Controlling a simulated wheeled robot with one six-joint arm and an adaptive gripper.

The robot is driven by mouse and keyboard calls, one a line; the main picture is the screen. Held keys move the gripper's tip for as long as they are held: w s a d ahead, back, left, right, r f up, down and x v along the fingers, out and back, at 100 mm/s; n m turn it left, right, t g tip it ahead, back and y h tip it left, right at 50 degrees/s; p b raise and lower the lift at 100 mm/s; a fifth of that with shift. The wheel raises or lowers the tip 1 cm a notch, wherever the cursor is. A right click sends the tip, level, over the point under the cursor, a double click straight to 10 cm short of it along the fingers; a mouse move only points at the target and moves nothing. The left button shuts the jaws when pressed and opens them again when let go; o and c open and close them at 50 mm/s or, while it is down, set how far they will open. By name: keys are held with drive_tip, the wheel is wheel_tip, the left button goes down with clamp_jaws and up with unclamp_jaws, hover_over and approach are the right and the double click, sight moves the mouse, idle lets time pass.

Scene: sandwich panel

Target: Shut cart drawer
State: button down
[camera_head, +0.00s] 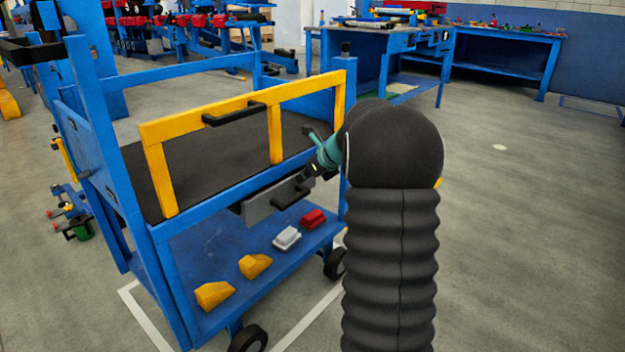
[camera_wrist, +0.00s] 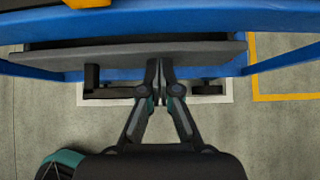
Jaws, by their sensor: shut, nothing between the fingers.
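The blue cart (camera_head: 165,235) stands left of centre in the head view. Its grey drawer (camera_head: 262,207) sits under the upper blue rail, with a black handle (camera_head: 293,192) on its front. In the wrist view the drawer's grey front (camera_wrist: 60,58) runs across below the blue rail and appears to jut out slightly from it. My gripper (camera_head: 303,182) is at the drawer front, by the handle. In the wrist view my gripper (camera_wrist: 160,68) has its fingertips together, empty, at the drawer front's middle. The handle (camera_wrist: 105,92) passes behind the fingers. Whether they touch the front is unclear.
The cart's lower shelf holds yellow pieces (camera_head: 215,295), a white block (camera_head: 286,238) and a red block (camera_head: 312,219). A yellow rail (camera_head: 210,122) stands above the cart's top. Blue workbenches (camera_head: 500,55) are behind. Floor to the right is clear.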

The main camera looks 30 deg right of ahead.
drive_tip(key=shift+w+a, duration=0.1)
drive_tip(key=shift+w, duration=0.2)
drive_tip(key=shift+r, duration=0.1)
drive_tip(key=shift+w+a+r+p, duration=0.15)
drive_tip(key=shift+w+a+p, duration=0.1)
drive_tip(key=shift+w+p, duration=0.45)
drive_tip(key=shift+w+a+p, duration=0.15)
drive_tip(key=shift+w+p, duration=0.3)
drive_tip(key=shift+s, duration=0.1)
drive_tip(key=shift+s, duration=0.25)
drive_tip(key=s, duration=0.1)
drive_tip(key=s+d, duration=0.1)
drive_tip(key=shift+s+d, duration=0.1)
drive_tip(key=shift+s, duration=0.3)
drive_tip(key=p+v, duration=0.1)
drive_tip(key=v, duration=0.9)
drive_tip(key=shift+s+d+f, duration=0.15)
drive_tip(key=shift+s+f, duration=0.1)
drive_tip(key=shift+s, duration=0.1)
